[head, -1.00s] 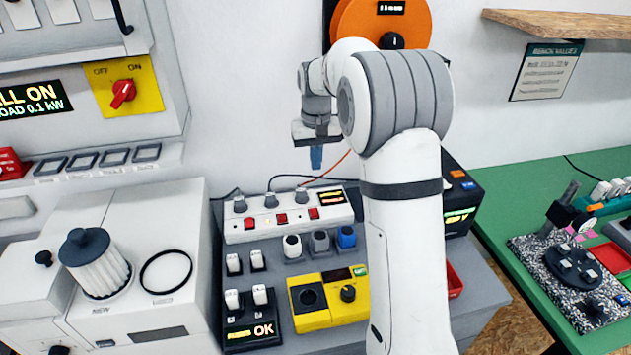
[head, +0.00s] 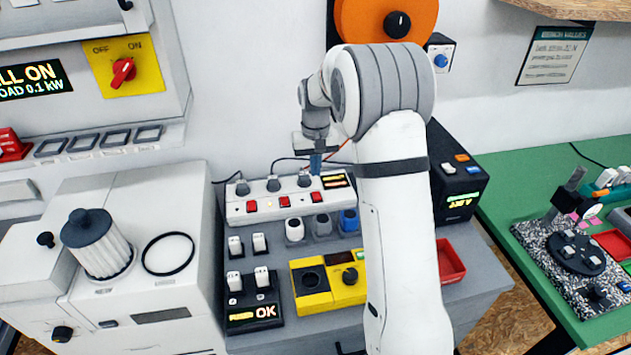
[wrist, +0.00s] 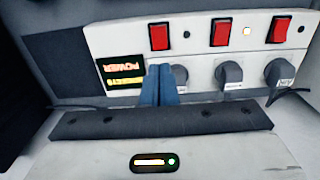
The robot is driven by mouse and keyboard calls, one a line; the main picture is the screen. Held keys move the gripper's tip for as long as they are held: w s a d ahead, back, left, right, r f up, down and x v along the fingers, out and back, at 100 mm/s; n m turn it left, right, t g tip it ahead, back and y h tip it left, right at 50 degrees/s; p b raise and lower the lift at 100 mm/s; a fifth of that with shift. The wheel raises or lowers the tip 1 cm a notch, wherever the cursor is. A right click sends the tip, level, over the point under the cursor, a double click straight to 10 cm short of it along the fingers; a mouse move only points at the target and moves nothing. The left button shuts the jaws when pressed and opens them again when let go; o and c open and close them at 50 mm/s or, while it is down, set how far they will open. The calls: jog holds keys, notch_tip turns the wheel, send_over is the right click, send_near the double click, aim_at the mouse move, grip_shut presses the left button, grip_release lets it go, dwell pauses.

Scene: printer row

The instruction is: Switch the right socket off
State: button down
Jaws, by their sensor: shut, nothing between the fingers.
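A white power strip (head: 268,217) lies at the back of the grey bench, with three red switches and grey plugs. The right socket's red switch (head: 316,196) is at the strip's right, beside the display (head: 336,181). In the wrist view the strip appears turned around, so that switch (wrist: 159,37) is leftmost and its plug (wrist: 181,76) is partly hidden behind my fingers. My gripper (head: 316,166) is shut and empty, blue fingers pointing down near the right plug.
Several small blocks, including a blue one (head: 348,221), stand in front of the strip. A dark box (head: 455,185) stands right of my arm. Cables run behind the strip.

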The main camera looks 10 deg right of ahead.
aim_at(316, 192)
jog(key=shift+f+p, duration=0.5)
jog(key=shift+f, duration=2.45)
jog(key=shift+p, duration=0.3)
jog(key=shift+w+f, duration=0.1)
jog(key=shift+f, duration=0.1)
jog(key=shift+s+g, duration=0.2)
jog(key=shift+g, duration=0.1)
jog(key=shift+s+r, duration=0.3)
jog(key=shift+s, duration=0.3)
notch_tip(316, 192, up, 14)
jog(key=w, duration=0.2)
jog(key=shift+w, duration=0.25)
